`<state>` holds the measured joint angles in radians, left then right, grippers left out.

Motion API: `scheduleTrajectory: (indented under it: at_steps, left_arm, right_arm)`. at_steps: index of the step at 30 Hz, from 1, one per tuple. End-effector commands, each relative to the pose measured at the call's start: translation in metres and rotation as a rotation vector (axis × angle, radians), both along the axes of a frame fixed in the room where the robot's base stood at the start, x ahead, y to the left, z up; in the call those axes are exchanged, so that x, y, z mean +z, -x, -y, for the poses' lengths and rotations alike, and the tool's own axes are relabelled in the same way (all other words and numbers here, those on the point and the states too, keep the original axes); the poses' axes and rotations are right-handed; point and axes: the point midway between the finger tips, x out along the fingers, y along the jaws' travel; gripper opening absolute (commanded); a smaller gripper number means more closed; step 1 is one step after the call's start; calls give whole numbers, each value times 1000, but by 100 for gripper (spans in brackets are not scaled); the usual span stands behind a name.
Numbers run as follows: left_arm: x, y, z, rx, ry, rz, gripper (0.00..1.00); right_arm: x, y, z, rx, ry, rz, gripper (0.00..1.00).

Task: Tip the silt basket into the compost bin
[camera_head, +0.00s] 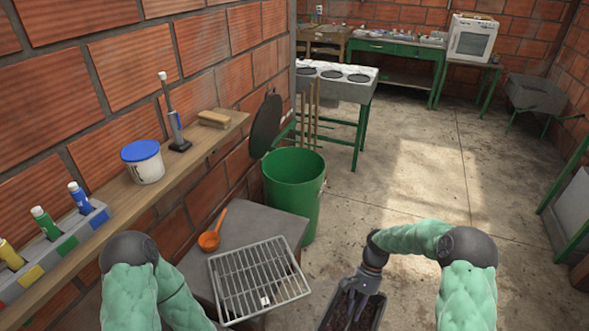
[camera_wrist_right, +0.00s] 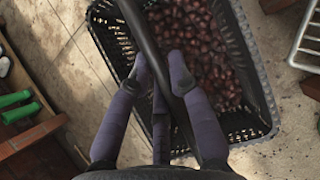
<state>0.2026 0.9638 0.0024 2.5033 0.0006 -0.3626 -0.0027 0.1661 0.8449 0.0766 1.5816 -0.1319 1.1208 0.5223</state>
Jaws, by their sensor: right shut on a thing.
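The silt basket is a black lattice-walled basket (camera_wrist_right: 262,95) holding many small dark-red round pieces. In the head view the basket (camera_head: 345,312) is at the bottom edge and partly cut off. My right gripper (camera_head: 362,284) is above it. In the right wrist view the purple-grey fingers of the gripper (camera_wrist_right: 165,85) are closed on the basket's black bar handle (camera_wrist_right: 148,50). The compost bin (camera_head: 292,200) is a green, open-topped bin, left of and beyond the basket, with its dark lid (camera_head: 266,125) raised behind it. My left arm enters at the lower left; its gripper is out of frame.
A grey table (camera_head: 232,228) in front of the bin carries a metal grate (camera_head: 262,280) and an orange scoop (camera_head: 210,240). A wall shelf (camera_head: 115,205) with a blue-lidded tub (camera_head: 143,160) runs along the left. Open concrete floor (camera_head: 430,200) lies to the right of the bin.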

Motion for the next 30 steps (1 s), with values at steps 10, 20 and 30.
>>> scheduleTrajectory:
  at_steps: [10, 20, 30]
  left_arm:
    - [0, 0, 0, 0, 0, 0, 44]
    - [0, 0, 0, 0, 0, 0, 44]
    - [0, 0, 0, 0, 0, 0, 44]
  right_arm:
    - [70, 5, -9, 468, 0, 2, 0]
    - [78, 6, -8, 516, -2, 0, 0]
    - [31, 16, -7, 513, 1, -9, 0]
